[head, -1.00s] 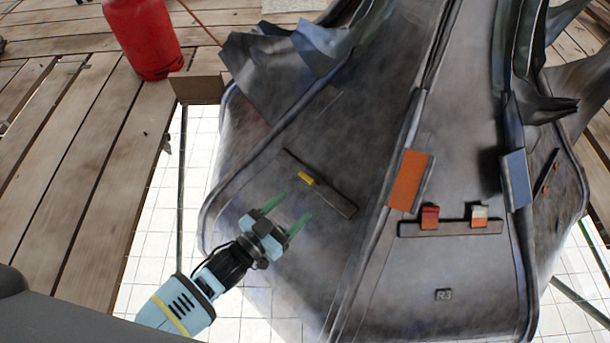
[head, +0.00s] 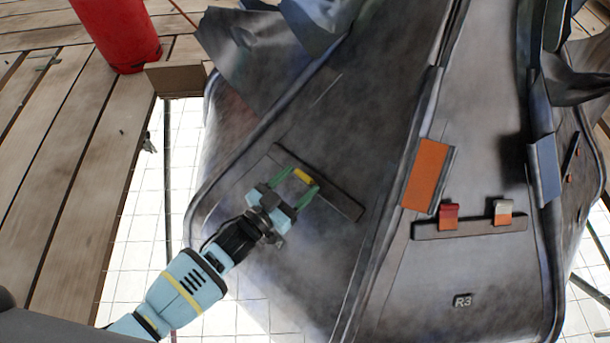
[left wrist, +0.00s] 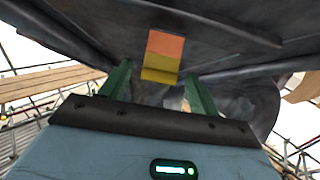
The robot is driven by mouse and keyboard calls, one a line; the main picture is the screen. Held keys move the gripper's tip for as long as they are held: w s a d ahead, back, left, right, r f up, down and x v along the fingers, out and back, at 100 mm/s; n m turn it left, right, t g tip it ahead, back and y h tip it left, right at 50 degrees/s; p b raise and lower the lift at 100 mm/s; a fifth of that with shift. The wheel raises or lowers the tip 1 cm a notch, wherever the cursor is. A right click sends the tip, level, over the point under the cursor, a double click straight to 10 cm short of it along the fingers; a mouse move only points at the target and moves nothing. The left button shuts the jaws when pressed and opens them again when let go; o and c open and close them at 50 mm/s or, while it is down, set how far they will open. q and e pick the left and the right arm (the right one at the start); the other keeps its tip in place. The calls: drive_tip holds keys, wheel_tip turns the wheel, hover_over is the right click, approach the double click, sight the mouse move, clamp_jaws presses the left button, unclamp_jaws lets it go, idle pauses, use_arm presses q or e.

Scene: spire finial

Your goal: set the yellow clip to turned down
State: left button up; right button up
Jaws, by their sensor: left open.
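The yellow clip (head: 303,175) sits on a dark rail (head: 338,197) on the left metal panel (head: 300,245). In the left wrist view the clip (left wrist: 160,67) shows a yellow lower part and an orange upper part. My left gripper (head: 300,183) is open, its green fingers at the rail on either side of the clip. In the left wrist view the clip is between the two fingers (left wrist: 158,85), with a gap on each side. Whether the fingers touch the panel I cannot tell. My right gripper is not in view.
A red clip (head: 449,217) and a white and orange clip (head: 503,212) sit on another rail (head: 470,228) on the panel marked R3. An orange plate (head: 427,175) stands on the ridge between panels. A red cylinder (head: 120,32) and a box (head: 175,80) are at upper left.

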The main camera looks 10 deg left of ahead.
sight(305, 176)
use_arm(q)
drive_tip(key=shift+b+x, duration=0.45)
drive_tip(key=shift+x, duration=1.05)
drive_tip(key=c, duration=1)
